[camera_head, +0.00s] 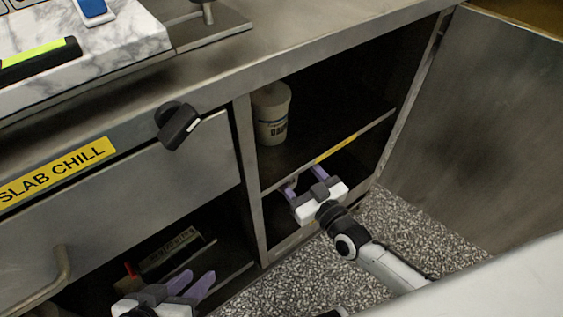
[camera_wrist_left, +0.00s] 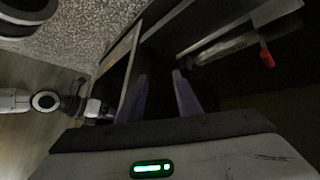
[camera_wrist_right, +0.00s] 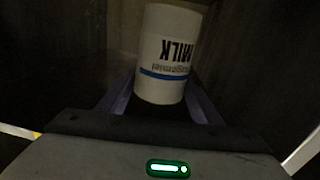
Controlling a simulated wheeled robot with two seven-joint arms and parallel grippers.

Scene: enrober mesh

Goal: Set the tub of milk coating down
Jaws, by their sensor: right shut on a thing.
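The milk coating tub (camera_wrist_right: 163,45), white with a blue band and the word MILK, stands between the fingers of my right gripper (camera_wrist_right: 160,100) in the right wrist view. That gripper is shut on it. In the head view my right gripper (camera_head: 304,178) reaches into the cupboard's lower space, under the shelf edge with the yellow label (camera_head: 336,149); the milk tub is hidden there. I cannot tell whether its base touches a surface. My left gripper (camera_head: 200,277) is open and empty at the bottom of the head view, by the opening under the drawer.
Another pale tub, seemingly marked DARK (camera_head: 272,115), stands on the upper shelf. The cupboard door (camera_head: 480,130) is open at the right. A drawer marked SLAB CHILL (camera_head: 130,185) is at left. A dark boxy item (camera_head: 172,252) lies in the opening below it.

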